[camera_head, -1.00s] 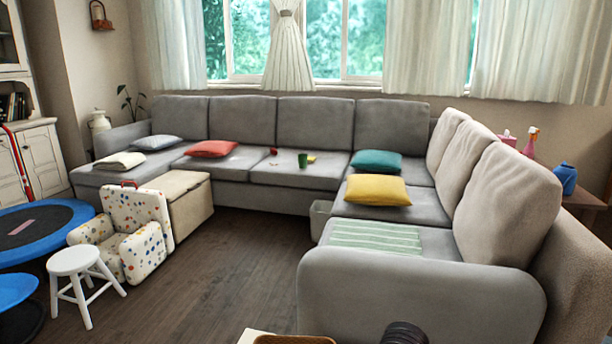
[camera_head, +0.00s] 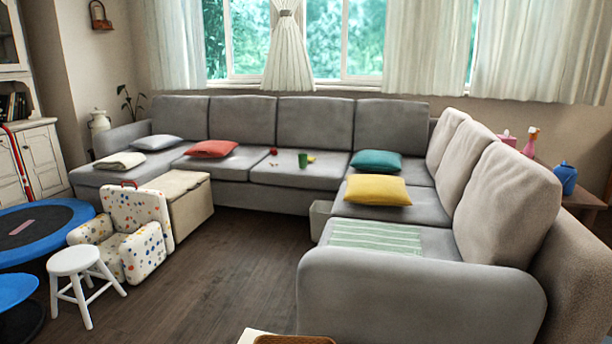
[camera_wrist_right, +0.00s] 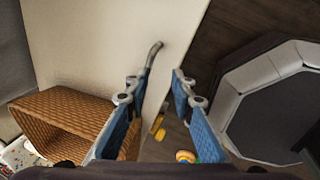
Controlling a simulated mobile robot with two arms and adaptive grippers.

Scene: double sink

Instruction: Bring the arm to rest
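My right gripper (camera_wrist_right: 163,88) shows in the right wrist view, with its two blue-padded fingers apart and nothing visibly held between them. A pale flat surface (camera_wrist_right: 85,45) lies below and to the left of the fingers. No gripper shows in the head view. My left gripper is in neither view.
A wicker basket (camera_wrist_right: 55,115) is left of the right gripper; its rim shows in the head view (camera_head: 293,339). Small yellow (camera_wrist_right: 160,134) and multicoloured (camera_wrist_right: 186,157) items lie below. A dark-centred, pale-rimmed octagonal thing (camera_wrist_right: 270,110) is at right. The sofa (camera_head: 420,290) stands ahead.

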